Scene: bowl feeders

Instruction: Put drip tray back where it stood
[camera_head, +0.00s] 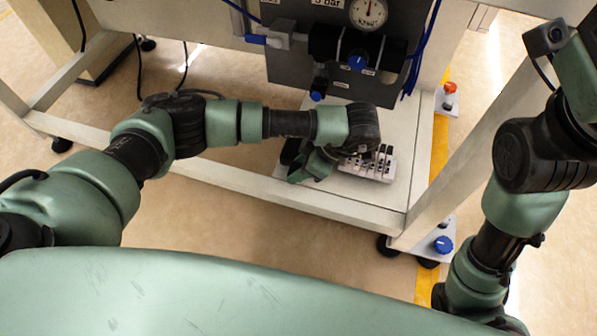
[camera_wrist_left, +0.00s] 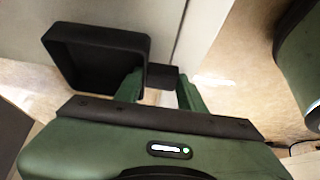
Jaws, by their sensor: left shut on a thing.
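The drip tray (camera_wrist_left: 92,55) is a black, open, square box with a short tab (camera_wrist_left: 162,76). In the left wrist view it is left of my left gripper (camera_wrist_left: 159,90), whose green fingers are shut on the tab. In the head view my left gripper (camera_head: 309,167) is low at the stand's bottom shelf, and a dark part of the tray (camera_head: 290,152) shows just left of it. The tray looks empty. I cannot tell whether it touches the shelf. My right arm shows at the right; its gripper is not visible.
The pale bottom shelf (camera_head: 400,185) has a front rail (camera_head: 240,182) and a right post. A white block with dark slots (camera_head: 370,166) sits right beside my left gripper. Above hang a grey panel with a gauge (camera_head: 368,13), a regulator (camera_head: 357,61) and blue hoses.

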